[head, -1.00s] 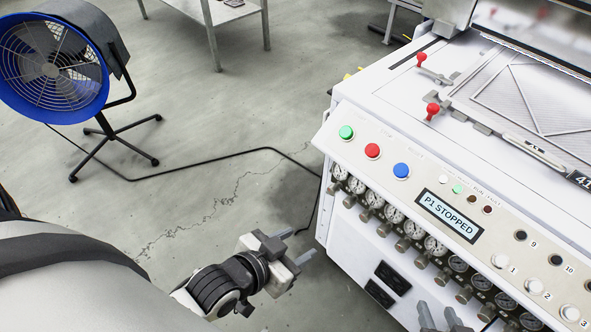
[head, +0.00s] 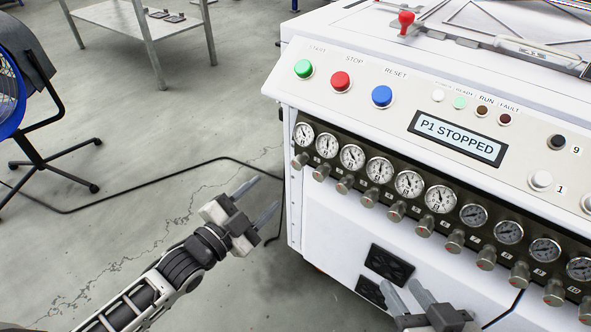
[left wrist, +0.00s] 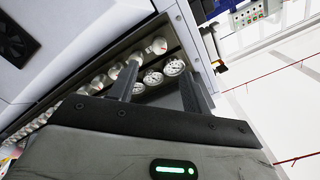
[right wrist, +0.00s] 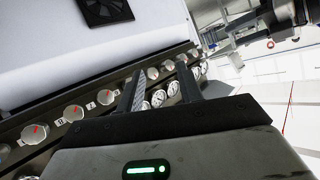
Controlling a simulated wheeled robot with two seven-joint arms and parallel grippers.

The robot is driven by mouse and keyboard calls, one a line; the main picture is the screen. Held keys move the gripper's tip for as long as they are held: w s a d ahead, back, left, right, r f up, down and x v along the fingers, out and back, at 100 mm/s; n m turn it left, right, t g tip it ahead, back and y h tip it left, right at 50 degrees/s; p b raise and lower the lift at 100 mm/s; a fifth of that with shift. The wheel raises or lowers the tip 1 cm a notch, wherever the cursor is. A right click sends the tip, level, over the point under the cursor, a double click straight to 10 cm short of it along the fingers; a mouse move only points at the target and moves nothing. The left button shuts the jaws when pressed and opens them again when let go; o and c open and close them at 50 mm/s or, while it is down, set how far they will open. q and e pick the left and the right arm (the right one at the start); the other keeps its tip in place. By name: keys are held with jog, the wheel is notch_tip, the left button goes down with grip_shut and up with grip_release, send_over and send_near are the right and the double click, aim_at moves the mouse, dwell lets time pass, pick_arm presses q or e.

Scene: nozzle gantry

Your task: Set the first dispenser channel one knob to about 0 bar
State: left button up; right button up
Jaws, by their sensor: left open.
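A row of round gauges with metal knobs below them runs along the front of the white machine. The leftmost gauge (head: 304,134) has the leftmost knob (head: 300,161) under it, which looks like the channel one knob; its label and needle reading are too small to read. My left gripper (head: 267,198) is open and empty, left of and below that knob, apart from the machine. In the left wrist view, a knob with a red mark (left wrist: 158,45) and several gauges show beyond the fingers. My right gripper (head: 402,284) is open and empty, low before the machine's front.
Green (head: 303,68), red (head: 341,81) and blue (head: 382,96) buttons sit above the gauges. A display (head: 457,138) reads "P1 STOPPED". Black vents (head: 389,264) are on the front panel. A fan (head: 20,100) and a metal table (head: 140,20) stand left on open floor.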

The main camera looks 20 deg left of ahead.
aim_at(296, 166)
pick_arm(q)
jog(key=b+x, duration=0.3)
jog(key=x, duration=0.8)
jog(key=shift+w+d+f, duration=0.1)
jog(key=shift+w, duration=0.25)
jog(key=c, duration=1)
pick_arm(e)
jog(key=shift+w+a+r+t+y, duration=0.1)
jog(key=shift+a+r+t+y, duration=0.2)
jog(key=shift+r, duration=0.2)
jog(key=shift+a+r+t+y, duration=0.2)
jog(key=shift+r+t+y, duration=0.1)
jog(key=shift+r, duration=0.15)
